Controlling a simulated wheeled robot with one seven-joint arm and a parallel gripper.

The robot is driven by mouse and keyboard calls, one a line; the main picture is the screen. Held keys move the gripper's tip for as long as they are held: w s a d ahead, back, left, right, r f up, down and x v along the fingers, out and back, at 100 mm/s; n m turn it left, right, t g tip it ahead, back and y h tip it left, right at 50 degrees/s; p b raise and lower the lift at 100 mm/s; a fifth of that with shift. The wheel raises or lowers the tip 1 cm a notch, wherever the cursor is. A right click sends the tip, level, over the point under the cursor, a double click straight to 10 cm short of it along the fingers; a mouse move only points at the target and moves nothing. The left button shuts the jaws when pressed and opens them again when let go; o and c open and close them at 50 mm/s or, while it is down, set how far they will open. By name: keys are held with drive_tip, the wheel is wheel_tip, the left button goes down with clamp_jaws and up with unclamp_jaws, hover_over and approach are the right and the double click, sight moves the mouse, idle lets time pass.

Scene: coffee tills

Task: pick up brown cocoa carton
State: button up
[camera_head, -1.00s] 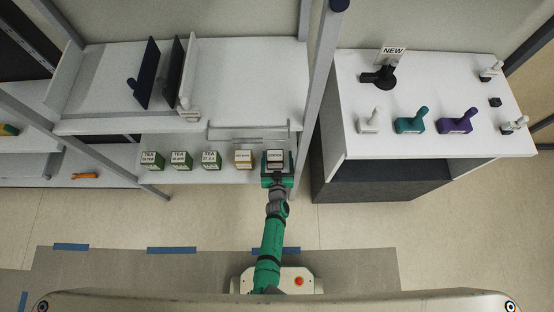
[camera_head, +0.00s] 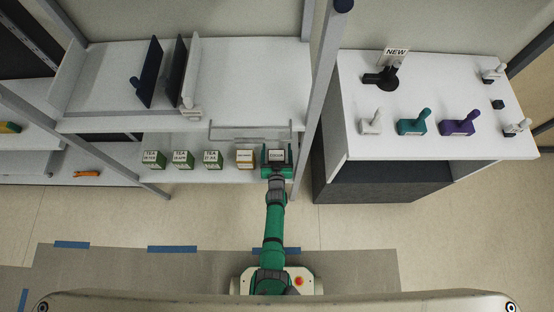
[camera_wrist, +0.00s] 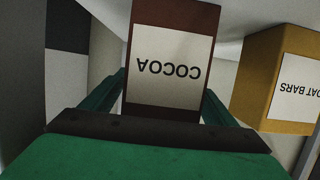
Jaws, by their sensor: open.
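The brown cocoa carton (camera_wrist: 172,62) shows in the wrist view with a white COCOA label, upside down in that picture. My gripper (camera_wrist: 165,95) has a finger on each side of it and is open; whether either finger touches the carton I cannot tell. In the head view the carton (camera_head: 277,155) stands at the right end of the lower shelf (camera_head: 215,175), with my green gripper (camera_head: 277,160) around it. The far ends of the fingers are hidden behind the carton in the wrist view.
A yellow oat bars carton (camera_head: 245,159) stands close to the left of the cocoa, and it also shows in the wrist view (camera_wrist: 268,85). Several green tea cartons (camera_head: 212,159) stand further left. A grey post (camera_head: 312,110) rises just right. The upper shelf (camera_head: 250,90) lies above and behind.

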drive_tip(key=shift+w+a, duration=0.1)
drive_tip(key=c, duration=1.2)
drive_tip(key=shift+o, duration=0.2)
drive_tip(key=shift+a, duration=0.1)
